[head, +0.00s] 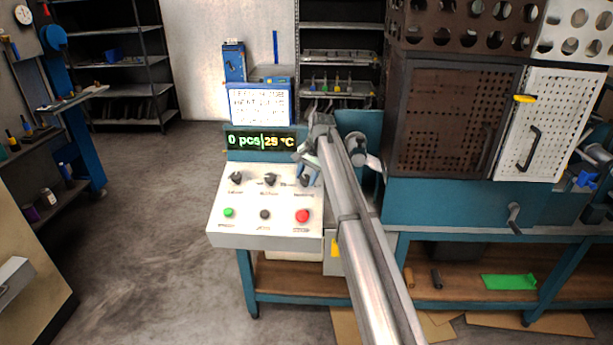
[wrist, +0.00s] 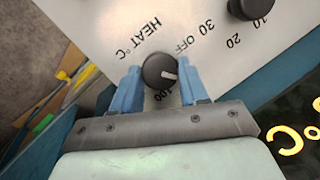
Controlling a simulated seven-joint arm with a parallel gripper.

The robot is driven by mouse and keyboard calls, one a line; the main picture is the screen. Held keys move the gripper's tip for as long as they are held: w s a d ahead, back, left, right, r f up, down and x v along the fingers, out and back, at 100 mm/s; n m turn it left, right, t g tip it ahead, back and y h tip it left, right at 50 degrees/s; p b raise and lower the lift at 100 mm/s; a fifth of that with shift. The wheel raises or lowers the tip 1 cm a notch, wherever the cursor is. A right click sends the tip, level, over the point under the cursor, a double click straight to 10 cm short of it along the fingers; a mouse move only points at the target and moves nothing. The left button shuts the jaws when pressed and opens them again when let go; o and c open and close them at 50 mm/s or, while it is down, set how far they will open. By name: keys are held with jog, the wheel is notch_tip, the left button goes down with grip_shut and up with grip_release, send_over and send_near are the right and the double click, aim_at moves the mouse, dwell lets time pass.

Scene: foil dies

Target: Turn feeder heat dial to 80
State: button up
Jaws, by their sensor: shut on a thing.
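The heat dial (wrist: 157,70) is a round black knob with a white pointer mark, beside the words HEAT °C on the pale panel in the wrist view. My gripper (wrist: 158,76) has its two blue fingers on either side of the knob and is shut on it. The pointer faces right in the wrist view, between the OFF and 100 markings; other scale numbers are hidden by the gripper. In the head view my gripper (head: 308,180) is at the right end of the dial row and mostly covers that dial.
The control box (head: 262,240) has two other black dials (head: 236,178) and (head: 270,180), plus green (head: 229,212), black (head: 265,214) and red (head: 302,216) buttons. A display (head: 261,141) above seems to read 0 pcs and 25 °C. A perforated cabinet (head: 455,115) stands right of my arm.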

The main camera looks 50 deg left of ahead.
jog(key=shift+m, duration=0.5)
jog(key=o, duration=1)
jog(key=shift+o, duration=0.2)
jog(key=v, duration=1.4)
jog(key=shift+d, duration=0.2)
jog(key=shift+s+f, duration=0.1)
